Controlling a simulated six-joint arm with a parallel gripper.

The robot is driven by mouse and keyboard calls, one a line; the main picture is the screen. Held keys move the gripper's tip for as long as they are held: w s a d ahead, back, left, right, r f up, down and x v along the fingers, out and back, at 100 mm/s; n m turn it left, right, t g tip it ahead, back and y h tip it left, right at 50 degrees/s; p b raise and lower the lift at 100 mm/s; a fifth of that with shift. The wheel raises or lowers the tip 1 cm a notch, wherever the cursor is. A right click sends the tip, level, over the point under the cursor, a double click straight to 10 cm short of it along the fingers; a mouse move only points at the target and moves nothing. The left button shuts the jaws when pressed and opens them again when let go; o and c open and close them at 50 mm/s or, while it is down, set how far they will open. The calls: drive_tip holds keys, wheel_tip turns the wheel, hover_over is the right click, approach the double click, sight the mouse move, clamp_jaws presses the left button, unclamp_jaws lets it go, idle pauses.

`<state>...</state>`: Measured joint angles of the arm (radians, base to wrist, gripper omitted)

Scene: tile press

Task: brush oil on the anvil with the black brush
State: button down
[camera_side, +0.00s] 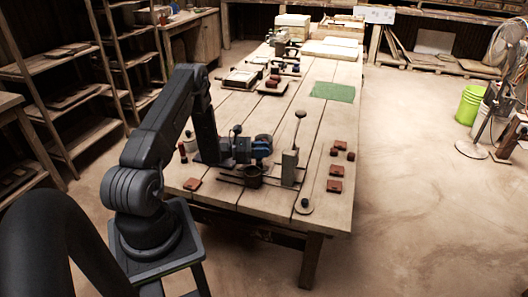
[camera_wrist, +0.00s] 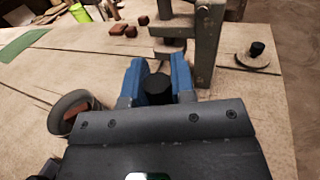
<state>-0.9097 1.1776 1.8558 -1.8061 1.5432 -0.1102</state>
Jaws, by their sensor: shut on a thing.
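My gripper (camera_side: 262,148) has blue fingers and is low over the near part of the table, left of the press (camera_side: 290,168). In the wrist view, its fingers (camera_wrist: 158,80) are shut on a black round piece, which I take for the black brush (camera_wrist: 158,92). The brush's lower end is hidden. The grey press (camera_wrist: 206,45) stands just beyond the fingertips. A flat block low in its frame looks like the anvil (camera_wrist: 166,53); I cannot tell if the brush touches it. A round pot (camera_wrist: 72,112) with something reddish inside stands left of the gripper; it also shows in the side view (camera_side: 252,178).
A lever with a round knob (camera_side: 300,114) rises from the press. A disc with a black knob (camera_side: 304,206) lies near the table's front edge. Several red tiles (camera_side: 335,186) lie right of the press. A green mat (camera_side: 333,91) lies farther back, with bare boards around it.

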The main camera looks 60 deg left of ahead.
wheel_tip(320, 180, up, 6)
drive_tip(key=shift+r, duration=0.15)
idle(0.5)
idle(0.6)
